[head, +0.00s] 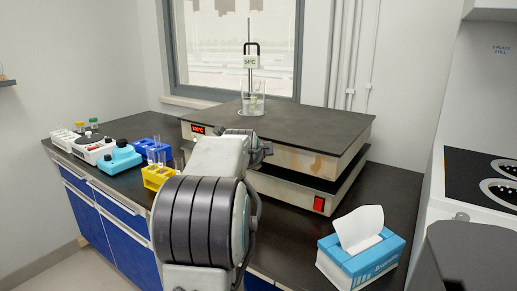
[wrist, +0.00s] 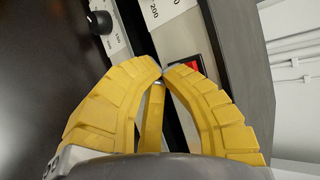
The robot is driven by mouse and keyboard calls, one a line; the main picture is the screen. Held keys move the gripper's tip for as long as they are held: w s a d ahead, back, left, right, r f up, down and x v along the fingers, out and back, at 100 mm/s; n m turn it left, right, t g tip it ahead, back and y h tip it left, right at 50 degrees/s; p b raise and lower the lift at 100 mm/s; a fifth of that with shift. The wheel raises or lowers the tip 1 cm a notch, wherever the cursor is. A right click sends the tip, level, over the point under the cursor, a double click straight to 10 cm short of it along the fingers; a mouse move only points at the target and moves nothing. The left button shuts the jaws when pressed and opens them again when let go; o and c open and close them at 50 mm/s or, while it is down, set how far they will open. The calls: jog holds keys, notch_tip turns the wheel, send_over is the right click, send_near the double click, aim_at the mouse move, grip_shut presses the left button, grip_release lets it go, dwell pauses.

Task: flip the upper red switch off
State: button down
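Two flat heating plates are stacked on the dark bench. The upper plate device (head: 300,158) has a red lit display at its left end, and the lower one (head: 285,188) has a red switch (head: 319,204) near its right end. The upper red switch is not visible in the head view. In the wrist view, a red switch in a dark frame (wrist: 190,66) shows on the cream panel beside the dark top plate, partly covered by the right finger. I cannot tell its position. My gripper (wrist: 163,69) has yellow fingers with tips together, apparently empty, close to that switch; contact is unclear.
A glass beaker (head: 254,103) stands on the upper plate. A tissue box (head: 360,255) sits at the front right. Yellow (head: 155,177) and blue tube racks (head: 152,148) and small lab devices (head: 119,158) stand at the left. A black knob (wrist: 100,22) shows in the wrist view.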

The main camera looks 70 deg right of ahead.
jog(key=shift+s+d+r, duration=0.1)
jog(key=shift+s+d, duration=0.05)
jog(key=shift+d, duration=0.55)
dwell(1.0)
jog(key=shift+a, duration=0.1)
jog(key=shift+a+b, duration=0.4)
jog(key=shift+a, duration=0.2)
jog(key=shift+w, duration=0.2)
dwell(0.5)
